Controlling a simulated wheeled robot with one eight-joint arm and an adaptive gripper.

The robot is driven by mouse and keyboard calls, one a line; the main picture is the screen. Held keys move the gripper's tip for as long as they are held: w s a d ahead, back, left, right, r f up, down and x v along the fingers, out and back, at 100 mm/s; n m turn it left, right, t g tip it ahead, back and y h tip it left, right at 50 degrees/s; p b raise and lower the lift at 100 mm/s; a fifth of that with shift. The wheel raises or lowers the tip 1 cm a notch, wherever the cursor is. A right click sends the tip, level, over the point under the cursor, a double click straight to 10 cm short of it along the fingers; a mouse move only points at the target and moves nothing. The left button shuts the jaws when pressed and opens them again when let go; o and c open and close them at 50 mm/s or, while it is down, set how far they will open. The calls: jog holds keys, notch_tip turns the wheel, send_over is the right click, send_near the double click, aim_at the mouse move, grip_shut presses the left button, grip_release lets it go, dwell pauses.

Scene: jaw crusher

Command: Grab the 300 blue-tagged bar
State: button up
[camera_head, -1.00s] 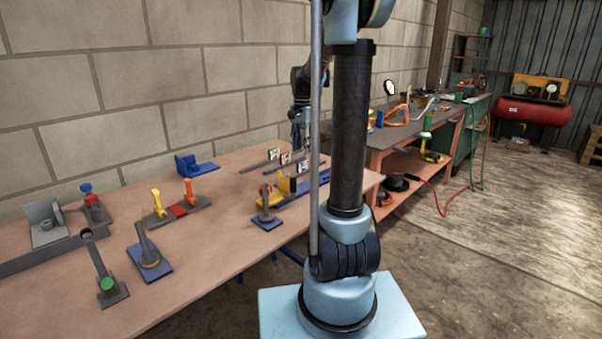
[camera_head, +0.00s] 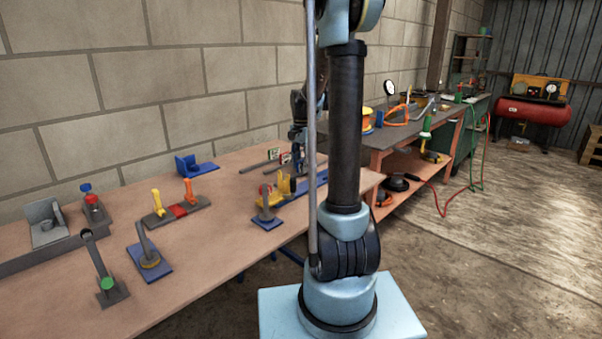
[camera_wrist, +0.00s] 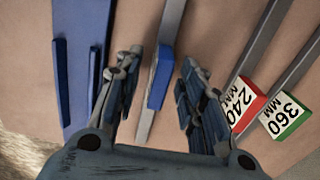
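My gripper (camera_wrist: 159,66) is open in the wrist view, with one finger on each side of a grey bar with a blue tag (camera_wrist: 159,78). Gaps show between the bar and both fingers. The number on the blue tag cannot be read from here. To its right lie a bar with a red tag reading 240 MM (camera_wrist: 243,104) and a bar with a green tag reading 360 MM (camera_wrist: 287,115). In the head view my gripper (camera_head: 297,160) is low over the table's far right part and hides the blue-tagged bar.
A long blue fixture (camera_wrist: 80,65) lies left of my gripper in the wrist view. The brown table (camera_head: 215,235) also holds a yellow-and-blue holder (camera_head: 283,187), a blue block (camera_head: 195,165) and several small fixtures. The block wall (camera_head: 150,80) rises behind the table.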

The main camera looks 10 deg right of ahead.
jog(key=shift+c, duration=0.3)
grip_shut()
jog(key=shift+r, duration=0.15)
